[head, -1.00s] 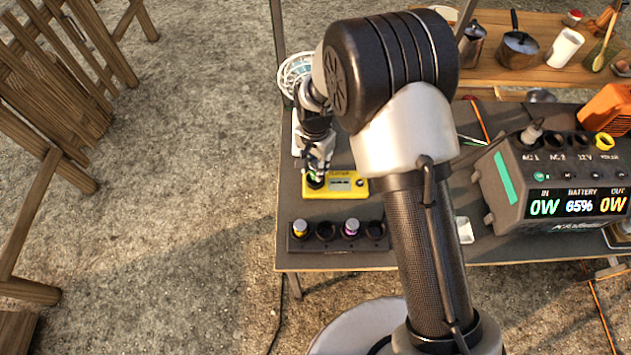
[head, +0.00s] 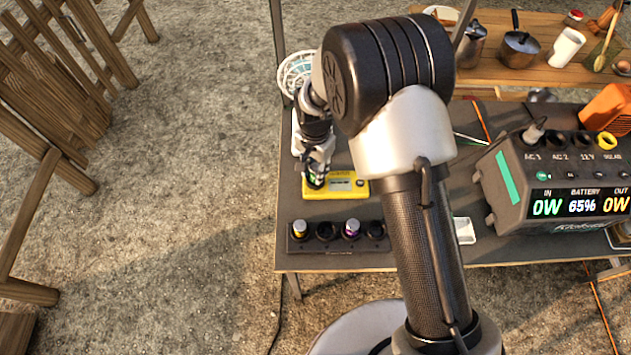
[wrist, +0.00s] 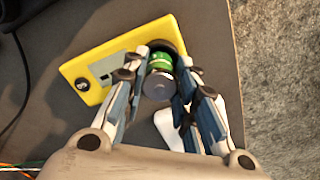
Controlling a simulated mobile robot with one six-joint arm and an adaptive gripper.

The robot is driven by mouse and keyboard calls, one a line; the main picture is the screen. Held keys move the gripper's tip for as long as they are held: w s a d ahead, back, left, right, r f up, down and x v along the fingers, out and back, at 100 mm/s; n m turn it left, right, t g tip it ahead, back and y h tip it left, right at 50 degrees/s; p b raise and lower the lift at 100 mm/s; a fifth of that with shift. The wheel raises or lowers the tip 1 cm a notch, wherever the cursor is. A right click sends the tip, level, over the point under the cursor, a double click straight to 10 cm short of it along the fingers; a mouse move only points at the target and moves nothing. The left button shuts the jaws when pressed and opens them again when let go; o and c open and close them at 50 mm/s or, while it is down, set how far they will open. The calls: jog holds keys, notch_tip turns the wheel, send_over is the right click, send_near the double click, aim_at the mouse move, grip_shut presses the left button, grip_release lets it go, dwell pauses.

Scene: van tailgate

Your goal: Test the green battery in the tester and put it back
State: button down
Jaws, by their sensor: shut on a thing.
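The green battery (wrist: 160,65) stands between my gripper's fingers (wrist: 162,78) in the wrist view, its round end facing the camera. My gripper (head: 317,178) is shut on it, over the left end of the yellow tester (head: 350,187). In the wrist view the battery is at the dark round socket of the tester (wrist: 68,76); how deep it sits is hidden by the battery and fingers. The tester's small display is too small to read.
A power station (head: 550,180) stands at the right of the dark table. A white fan (head: 294,72) is behind my gripper. A small white tray (head: 463,231) lies right of the rack. A wooden table with pots (head: 520,48) is at the back.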

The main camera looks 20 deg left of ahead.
jog(key=shift+f+b, duration=0.4)
jog(key=shift+f, duration=0.3)
jog(key=shift+f, duration=0.1)
jog(key=c, duration=1.2)
grip_release()
notch_tip(320, 180, up, 12)
jog(key=shift+d, duration=0.1)
